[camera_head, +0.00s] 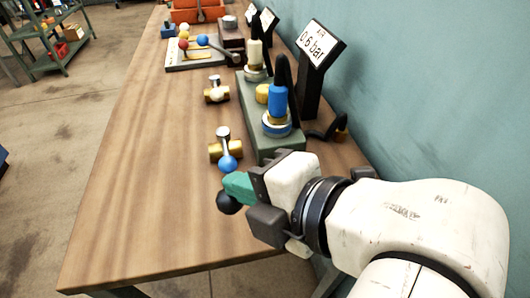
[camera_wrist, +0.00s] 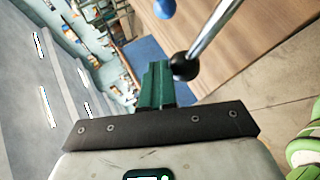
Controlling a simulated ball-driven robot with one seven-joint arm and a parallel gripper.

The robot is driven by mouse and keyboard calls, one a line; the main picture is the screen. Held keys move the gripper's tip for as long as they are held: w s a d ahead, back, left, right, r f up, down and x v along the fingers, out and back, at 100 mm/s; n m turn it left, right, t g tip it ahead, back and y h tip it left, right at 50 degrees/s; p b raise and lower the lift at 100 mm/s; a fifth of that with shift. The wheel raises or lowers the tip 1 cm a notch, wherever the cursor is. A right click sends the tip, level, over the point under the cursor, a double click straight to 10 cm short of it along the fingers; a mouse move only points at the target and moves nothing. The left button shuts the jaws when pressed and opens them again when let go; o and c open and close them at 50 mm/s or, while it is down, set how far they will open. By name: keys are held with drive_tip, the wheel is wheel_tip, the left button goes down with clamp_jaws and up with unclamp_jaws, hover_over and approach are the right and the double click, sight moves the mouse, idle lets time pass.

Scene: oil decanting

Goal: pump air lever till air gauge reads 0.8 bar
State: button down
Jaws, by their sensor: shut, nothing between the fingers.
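The air lever's black ball knob (camera_head: 228,204) shows just below my gripper (camera_head: 233,188) near the table's right front. In the wrist view the knob (camera_wrist: 185,66) ends a metal rod (camera_wrist: 214,28) that runs to the upper right. My gripper's green fingers (camera_wrist: 157,72) are shut and empty, right beside the knob. I cannot tell whether they touch it. The lever's base is hidden behind my gripper and arm in the head view.
A brass valve with a blue ball handle (camera_head: 228,163) stands just beyond my fingers. The wall (camera_head: 430,90) is close on the right. The left of the wooden table (camera_head: 150,140) is clear.

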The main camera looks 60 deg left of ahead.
drive_tip(key=w+d+r+p, duration=0.2)
drive_tip(key=w+r+p, duration=0.2)
drive_tip(key=w+r, duration=0.2)
drive_tip(key=shift+d+r, duration=0.15)
drive_tip(key=shift+d, duration=0.1)
idle(1.1)
drive_tip(key=w+r+p, duration=0.1)
drive_tip(key=w+d+r+p, duration=0.1)
drive_tip(key=w+r, duration=0.1)
drive_tip(key=shift+w+d+r, duration=0.1)
drive_tip(key=shift+d+r, duration=0.05)
drive_tip(key=shift+r, duration=0.1)
idle(0.5)
idle(0.8)
